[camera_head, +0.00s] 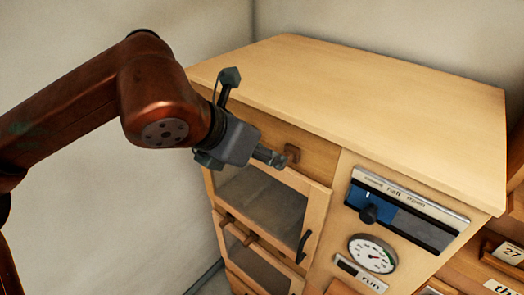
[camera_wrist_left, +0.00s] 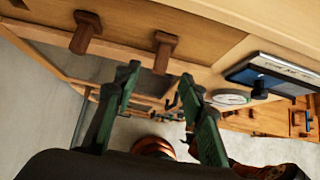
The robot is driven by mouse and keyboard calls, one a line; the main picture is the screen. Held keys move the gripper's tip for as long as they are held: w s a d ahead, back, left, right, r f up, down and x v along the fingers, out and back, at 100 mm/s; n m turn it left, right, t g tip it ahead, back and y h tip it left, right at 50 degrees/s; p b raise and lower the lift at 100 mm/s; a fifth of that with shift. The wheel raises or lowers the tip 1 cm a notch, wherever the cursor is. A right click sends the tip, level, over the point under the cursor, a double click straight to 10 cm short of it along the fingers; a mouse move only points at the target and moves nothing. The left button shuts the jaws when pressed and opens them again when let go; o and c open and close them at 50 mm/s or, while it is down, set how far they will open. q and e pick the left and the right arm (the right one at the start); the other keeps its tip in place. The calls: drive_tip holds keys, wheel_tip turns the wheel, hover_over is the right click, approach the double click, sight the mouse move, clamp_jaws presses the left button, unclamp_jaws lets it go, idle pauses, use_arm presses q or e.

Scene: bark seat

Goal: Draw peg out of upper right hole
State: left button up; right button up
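A brown wooden peg (camera_head: 292,153) with a square head sticks out of the upper right of the wooden cabinet front (camera_head: 318,158). In the left wrist view this peg (camera_wrist_left: 163,50) lies ahead of the gap between my fingertips, its near end close to them. A second similar peg (camera_wrist_left: 85,32) shows to its left there; in the head view my gripper hides that spot. My left gripper (camera_head: 268,156) is open, and its two green fingers (camera_wrist_left: 160,76) stand apart with nothing gripped between them. I cannot tell whether they touch the peg. My right gripper is not in view.
Below the peg is a glazed door (camera_head: 262,200) with a black handle (camera_head: 304,246). To the right are a slider panel (camera_head: 410,212) and a round gauge (camera_head: 372,253). The cabinet top (camera_head: 370,95) is bare. Labelled drawers (camera_head: 505,255) stand at the far right.

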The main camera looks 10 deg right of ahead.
use_arm(q)
drive_tip(key=b+x, duration=0.1)
drive_tip(key=x, duration=0.6)
drive_tip(key=shift+s+f, duration=0.1)
drive_tip(key=shift+f, duration=0.05)
drive_tip(key=shift+b+x, duration=0.8)
drive_tip(key=shift+x, duration=0.25)
drive_tip(key=shift+c, duration=0.6)
clamp_jaws()
drive_tip(key=shift+s+a+b, duration=0.25)
drive_tip(key=shift+a+b, duration=0.1)
drive_tip(key=shift+b, duration=0.1)
drive_tip(key=s+a+b, duration=0.5)
drive_tip(key=a, duration=0.2)
drive_tip(key=shift+s+a, duration=0.2)
drive_tip(key=shift+s, duration=0.2)
